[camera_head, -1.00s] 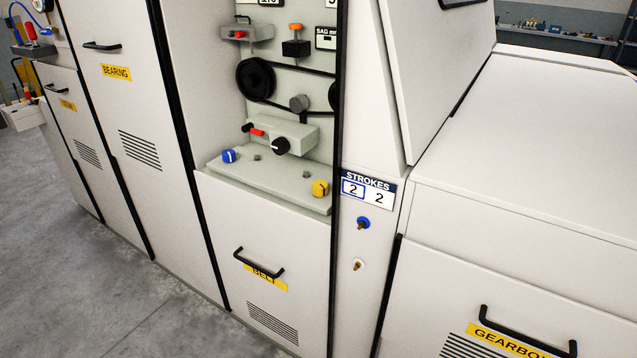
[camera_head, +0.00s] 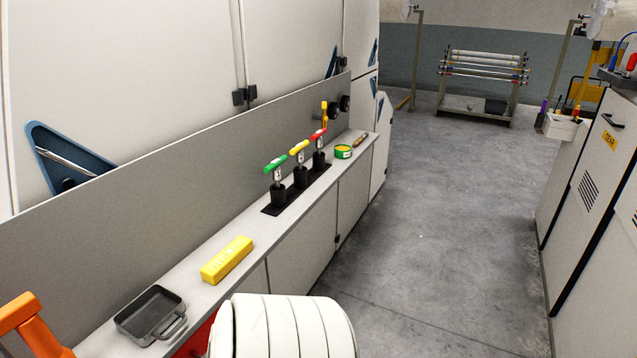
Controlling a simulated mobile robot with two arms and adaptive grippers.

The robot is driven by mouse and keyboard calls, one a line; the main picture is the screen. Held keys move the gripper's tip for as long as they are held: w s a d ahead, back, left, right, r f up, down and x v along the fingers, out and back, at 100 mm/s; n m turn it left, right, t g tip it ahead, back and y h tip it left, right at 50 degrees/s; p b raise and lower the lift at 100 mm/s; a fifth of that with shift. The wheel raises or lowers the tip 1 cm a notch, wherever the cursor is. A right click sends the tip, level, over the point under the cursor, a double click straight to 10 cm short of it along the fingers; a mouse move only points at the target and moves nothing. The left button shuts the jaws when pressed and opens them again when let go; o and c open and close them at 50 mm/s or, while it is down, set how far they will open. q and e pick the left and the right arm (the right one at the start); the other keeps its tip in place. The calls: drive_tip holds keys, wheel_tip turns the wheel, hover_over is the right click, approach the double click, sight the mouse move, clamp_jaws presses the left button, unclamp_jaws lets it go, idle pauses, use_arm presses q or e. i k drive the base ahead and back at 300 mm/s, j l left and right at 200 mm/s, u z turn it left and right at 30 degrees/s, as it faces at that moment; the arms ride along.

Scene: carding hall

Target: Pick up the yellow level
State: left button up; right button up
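The yellow level (camera_head: 227,260), a block with faint raised marks on its face, lies on a narrow grey ledge (camera_head: 262,240) along the machine at the left. It lies between a dark grey pan and a row of levers with green, yellow and red handles. Nothing touches it. Neither of my grippers is in view.
The dark pan (camera_head: 150,315) sits nearer on the ledge. A white ribbed roll (camera_head: 283,327) stands in front at the bottom, and an orange frame (camera_head: 28,325) is at the lower left. A green-and-yellow tin (camera_head: 343,152) is farther along. The floor aisle (camera_head: 440,220) is clear.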

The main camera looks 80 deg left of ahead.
sight(212, 272)
drive_tip(key=u, duration=3.05)
